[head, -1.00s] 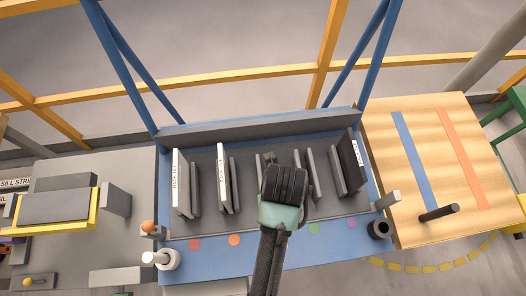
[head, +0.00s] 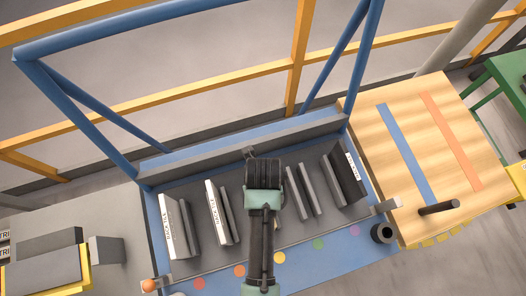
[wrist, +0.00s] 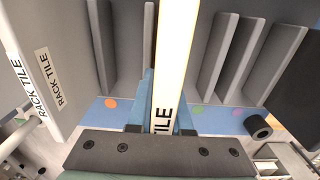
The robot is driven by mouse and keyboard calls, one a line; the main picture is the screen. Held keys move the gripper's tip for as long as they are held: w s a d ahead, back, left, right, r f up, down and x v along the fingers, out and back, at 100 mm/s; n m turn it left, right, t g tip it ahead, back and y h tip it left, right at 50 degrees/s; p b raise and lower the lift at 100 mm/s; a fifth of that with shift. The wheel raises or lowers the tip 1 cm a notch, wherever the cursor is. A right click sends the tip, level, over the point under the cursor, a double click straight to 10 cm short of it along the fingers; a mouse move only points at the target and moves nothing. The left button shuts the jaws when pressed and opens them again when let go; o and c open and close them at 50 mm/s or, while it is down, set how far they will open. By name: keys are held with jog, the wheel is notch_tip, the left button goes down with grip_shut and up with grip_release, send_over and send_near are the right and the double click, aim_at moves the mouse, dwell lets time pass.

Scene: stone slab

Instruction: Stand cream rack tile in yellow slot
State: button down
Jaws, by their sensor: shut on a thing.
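My gripper (wrist: 162,112) is shut on the cream rack tile (wrist: 174,60), seen nearly edge-on with part of its "TILE" label showing in the wrist view. In the head view my gripper (head: 263,178) is over the middle of the rack (head: 222,262), and the wrist hides the tile. The yellow dot (head: 278,257) is on the rack's blue front edge, just right of my arm. The slot behind it is largely covered by my arm. I cannot tell whether the tile's lower edge touches the rack.
Grey dividers (head: 305,190) stand on both sides of my gripper. Two white-edged tiles (head: 165,224) (head: 216,212) stand in the left slots, and a dark labelled tile (head: 347,172) at the right. A wooden table (head: 455,150) with a black peg (head: 438,207) adjoins on the right.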

jog(key=shift+f, duration=1.9)
jog(key=shift+f, duration=0.1)
jog(key=c, duration=0.8)
grip_release()
jog(key=shift+c, duration=0.2)
